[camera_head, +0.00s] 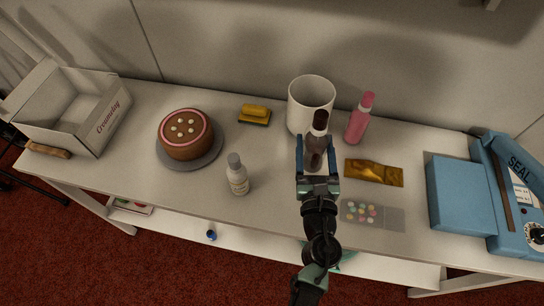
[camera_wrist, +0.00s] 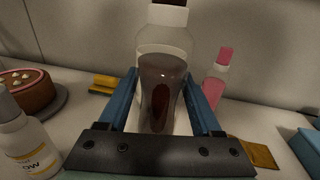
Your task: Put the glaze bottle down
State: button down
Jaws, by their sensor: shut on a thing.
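My gripper (camera_head: 316,152) is shut on the glaze bottle (camera_head: 317,139), a clear bottle with dark brown contents and a brown cap. In the wrist view the bottle (camera_wrist: 162,70) is upright between the two blue fingers, its cap cut off by the top edge. The fingers and palm hide its lower part. I cannot tell whether its base touches the table (camera_head: 268,200). In the head view it is in front of a white cylindrical container (camera_head: 303,88) and partly overlaps it.
A pink bottle (camera_head: 356,120) stands close right of the held one. A gold packet (camera_head: 374,173) and a tray of coloured dots (camera_head: 362,212) lie right. A white bottle (camera_head: 237,178), a chocolate cake (camera_head: 184,145), a yellow sponge (camera_head: 255,112) and an open box (camera_head: 108,120) are left; a blue sealer (camera_head: 460,195) is far right.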

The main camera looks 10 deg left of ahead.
jog(key=shift+w+a+r, duration=0.15)
jog(key=shift+w+r, duration=0.1)
jog(key=shift+w, duration=0.2)
jog(key=shift+w+a+r, duration=0.15)
jog(key=shift+w+r, duration=0.05)
jog(key=shift+w, duration=0.2)
jog(key=f+b, duration=0.2)
jog(key=f, duration=0.1)
jog(key=f+b, duration=0.2)
jog(key=f, duration=0.1)
jog(key=f+b, duration=0.2)
jog(key=f, duration=0.1)
jog(key=shift+w+a+f, duration=0.1)
jog(key=shift+w+f, duration=0.15)
jog(key=shift+w, duration=0.05)
jog(key=shift+f+b, duration=0.2)
jog(key=shift+b, duration=0.25)
jog(key=shift+c, duration=0.3)
grip_release()
jog(key=shift+r, duration=0.1)
